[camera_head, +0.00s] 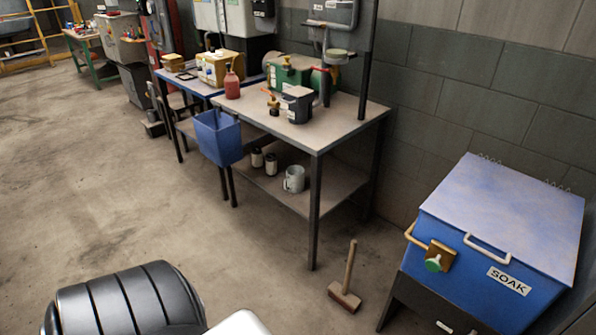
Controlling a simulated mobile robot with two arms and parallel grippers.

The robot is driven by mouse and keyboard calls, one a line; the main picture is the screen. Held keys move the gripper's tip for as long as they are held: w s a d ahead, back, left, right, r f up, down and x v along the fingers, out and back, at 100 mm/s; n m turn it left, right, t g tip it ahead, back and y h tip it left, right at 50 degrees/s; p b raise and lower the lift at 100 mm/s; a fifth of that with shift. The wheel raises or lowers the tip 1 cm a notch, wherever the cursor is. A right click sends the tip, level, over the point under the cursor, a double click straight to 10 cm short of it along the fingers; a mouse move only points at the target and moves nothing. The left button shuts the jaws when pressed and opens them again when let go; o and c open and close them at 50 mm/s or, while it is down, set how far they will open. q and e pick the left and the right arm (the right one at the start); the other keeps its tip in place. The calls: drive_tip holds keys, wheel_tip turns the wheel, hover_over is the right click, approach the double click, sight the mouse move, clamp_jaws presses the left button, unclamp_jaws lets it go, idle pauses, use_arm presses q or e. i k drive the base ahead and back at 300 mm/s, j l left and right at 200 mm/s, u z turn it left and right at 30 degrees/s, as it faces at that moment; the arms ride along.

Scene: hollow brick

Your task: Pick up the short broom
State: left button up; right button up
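The short broom (348,279) stands upright on the concrete floor, with its wooden handle pointing up and its brush block (344,297) on the floor. It is between the front leg of the metal workbench and the blue SOAK bin, apart from both. Neither of my grippers is in view. A black ribbed part and a white part, possibly mine, show at the bottom edge to the left of the broom.
The blue SOAK bin (462,258) with a protruding valve is at the right. Floor (120,200) at left is open.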

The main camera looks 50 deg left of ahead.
sight(340, 293)
drive_tip(key=u, duration=1.1)
